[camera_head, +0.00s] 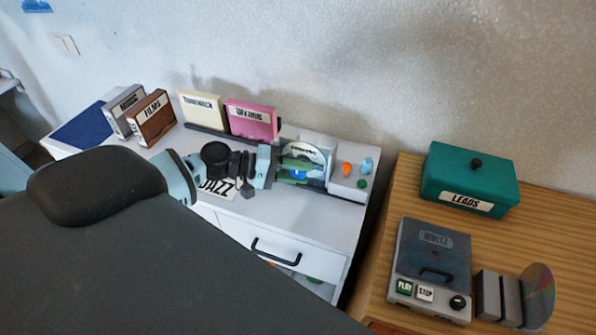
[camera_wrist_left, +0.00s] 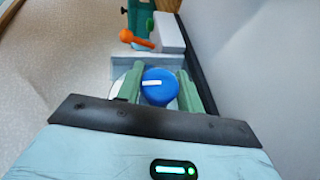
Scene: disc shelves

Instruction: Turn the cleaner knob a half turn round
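The cleaner is a pale unit (camera_head: 349,183) on the white cabinet, with a disc (camera_head: 304,153) upright at its left part. Its blue knob (camera_head: 298,174) faces my left gripper (camera_head: 290,167). In the left wrist view the blue knob (camera_wrist_left: 160,88) has a white pointer line lying nearly level. The green fingers of my left gripper (camera_wrist_left: 159,90) stand on either side of the knob and appear to touch it. The fingers hide the knob's sides and part of the disc. My right gripper does not show.
A pink case (camera_head: 252,120) and a cream case (camera_head: 203,110) stand behind the gripper. An orange piece (camera_head: 346,169) stands on the cleaner's right part. On the wooden table are a teal box (camera_head: 470,178) and a grey player (camera_head: 432,265). My dark arm covers the lower left.

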